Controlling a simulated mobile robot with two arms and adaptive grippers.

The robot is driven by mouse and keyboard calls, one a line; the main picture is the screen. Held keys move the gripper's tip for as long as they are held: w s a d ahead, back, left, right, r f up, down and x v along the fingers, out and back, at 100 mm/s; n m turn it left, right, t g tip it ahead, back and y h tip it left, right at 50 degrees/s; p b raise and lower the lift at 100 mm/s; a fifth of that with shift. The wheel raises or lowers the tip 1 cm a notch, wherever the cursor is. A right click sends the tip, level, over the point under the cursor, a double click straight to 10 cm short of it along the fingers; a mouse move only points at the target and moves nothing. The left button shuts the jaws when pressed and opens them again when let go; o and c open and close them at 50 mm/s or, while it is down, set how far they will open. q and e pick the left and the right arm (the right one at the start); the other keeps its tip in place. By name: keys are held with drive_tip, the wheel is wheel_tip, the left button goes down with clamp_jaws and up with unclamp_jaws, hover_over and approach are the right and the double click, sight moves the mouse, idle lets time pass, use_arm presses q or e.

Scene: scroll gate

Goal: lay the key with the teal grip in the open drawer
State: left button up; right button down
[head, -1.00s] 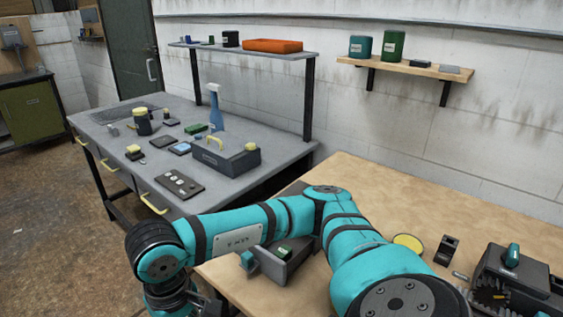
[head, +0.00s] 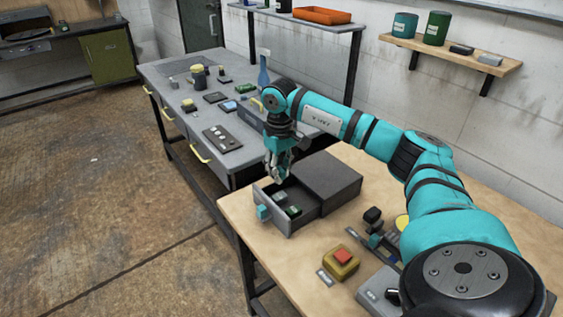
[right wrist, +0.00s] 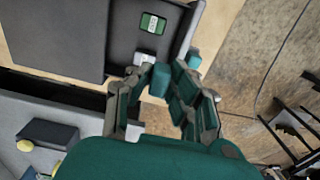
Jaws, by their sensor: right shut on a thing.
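The open drawer (head: 297,226) sticks out of a dark grey cabinet (head: 333,177) on the wooden table and has a teal knob (head: 263,212) on its front. My right gripper (head: 279,178) points down above the back left part of the drawer. In the right wrist view it (right wrist: 160,88) is shut on the key with the teal grip (right wrist: 160,80), whose teal part shows between the fingertips. The key's shaft is hidden. The drawer holds a green item (head: 293,211) and a paler small item (head: 280,197). My left gripper is out of view.
A yellow block with a red button (head: 342,260) and several small parts stand right of the drawer on the wooden table (head: 250,210). A grey bench (head: 205,112) with many items stands behind, left of the drawer. Bare floor lies at the left.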

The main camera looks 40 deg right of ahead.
drive_tip(key=shift+d+r, duration=0.1)
drive_tip(key=shift+d, duration=0.15)
drive_tip(key=shift+f+b, duration=0.5)
drive_tip(key=shift+f, duration=0.1)
drive_tip(key=b, duration=0.4)
hover_over(281, 199)
drive_tip(key=s+a, duration=0.2)
drive_tip(key=f, duration=0.5)
drive_tip(key=shift+w+d+f, duration=0.1)
drive_tip(key=shift+d+f, duration=0.15)
drive_tip(key=shift+f, duration=0.05)
drive_tip(key=shift+f+b, duration=1.55)
drive_tip(key=shift+f, duration=0.9)
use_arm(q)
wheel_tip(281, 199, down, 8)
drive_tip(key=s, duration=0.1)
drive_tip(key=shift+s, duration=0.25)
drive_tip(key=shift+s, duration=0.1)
use_arm(e)
drive_tip(key=c, duration=0.7)
unclamp_jaws()
drive_tip(key=shift+r, duration=0.15)
